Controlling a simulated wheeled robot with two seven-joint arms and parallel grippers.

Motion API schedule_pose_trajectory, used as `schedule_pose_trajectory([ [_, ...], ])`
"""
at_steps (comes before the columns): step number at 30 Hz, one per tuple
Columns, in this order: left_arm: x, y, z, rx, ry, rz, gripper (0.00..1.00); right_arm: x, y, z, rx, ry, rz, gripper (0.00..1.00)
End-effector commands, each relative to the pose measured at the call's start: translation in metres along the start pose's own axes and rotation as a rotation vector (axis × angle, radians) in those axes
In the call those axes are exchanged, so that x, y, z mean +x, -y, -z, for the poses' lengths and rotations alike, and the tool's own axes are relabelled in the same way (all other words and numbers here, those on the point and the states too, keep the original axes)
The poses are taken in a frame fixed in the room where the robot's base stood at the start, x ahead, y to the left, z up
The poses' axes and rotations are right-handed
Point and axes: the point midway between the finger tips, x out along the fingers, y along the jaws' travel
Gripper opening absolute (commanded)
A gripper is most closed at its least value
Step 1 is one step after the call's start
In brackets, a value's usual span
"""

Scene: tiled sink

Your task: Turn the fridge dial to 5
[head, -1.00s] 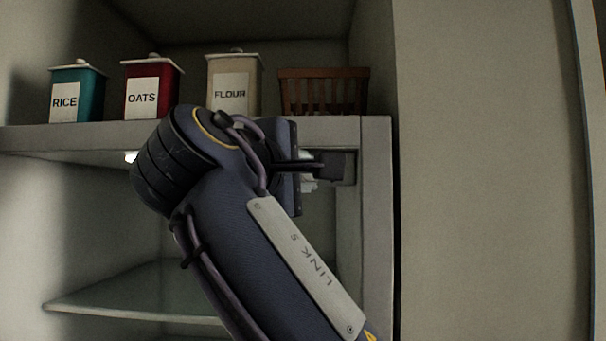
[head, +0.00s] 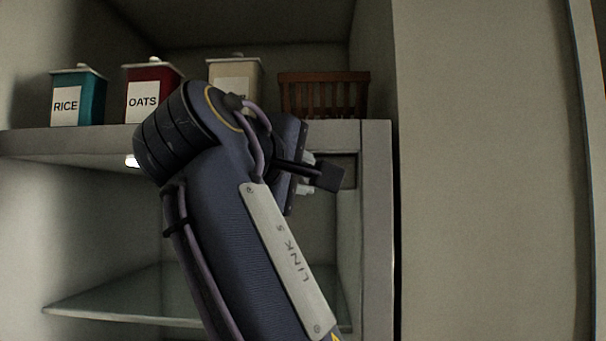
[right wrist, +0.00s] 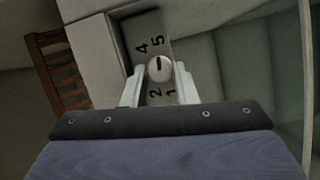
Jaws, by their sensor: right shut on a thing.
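The fridge dial (right wrist: 159,68) is a small round pale knob with a short dark mark. It sits on a grey panel (right wrist: 152,26) with the numbers 4 and 5 above it and 2 and 1 below it in the right wrist view. The mark runs nearly upright, close to under the 5; which end points is hard to tell. My right gripper (right wrist: 159,86) is shut on the dial, one pale finger on each side. In the head view my right arm hides the dial, and part of the panel (head: 349,166) shows beyond the wrist. My left gripper is in neither view.
The fridge's top shelf (head: 90,142) holds a teal rice tin (head: 90,95), a red oats tin (head: 160,75), a cream flour tin (head: 250,70) and a brown basket (head: 322,97). A glass shelf (head: 110,300) lies below. A plain wall is at right.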

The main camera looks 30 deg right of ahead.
Motion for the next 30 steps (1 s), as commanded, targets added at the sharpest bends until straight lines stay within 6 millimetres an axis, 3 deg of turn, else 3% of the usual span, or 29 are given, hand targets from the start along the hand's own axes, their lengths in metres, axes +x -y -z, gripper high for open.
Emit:
schedule_pose_trajectory([
  [1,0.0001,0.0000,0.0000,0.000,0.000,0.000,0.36,0.0003,0.0003,-0.0004,0.001,0.001,0.001,0.27],
  [6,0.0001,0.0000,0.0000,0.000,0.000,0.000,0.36,0.0003,0.0002,-0.0003,0.000,0.001,0.001,0.48],
  [23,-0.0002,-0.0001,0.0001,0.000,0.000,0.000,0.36,0.0003,-0.0009,-0.0003,-0.009,-0.001,-0.006,0.48],
  [30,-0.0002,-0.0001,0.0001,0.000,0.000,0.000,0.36,0.0006,0.0006,-0.0005,-0.128,-0.003,-0.055,0.48],
])
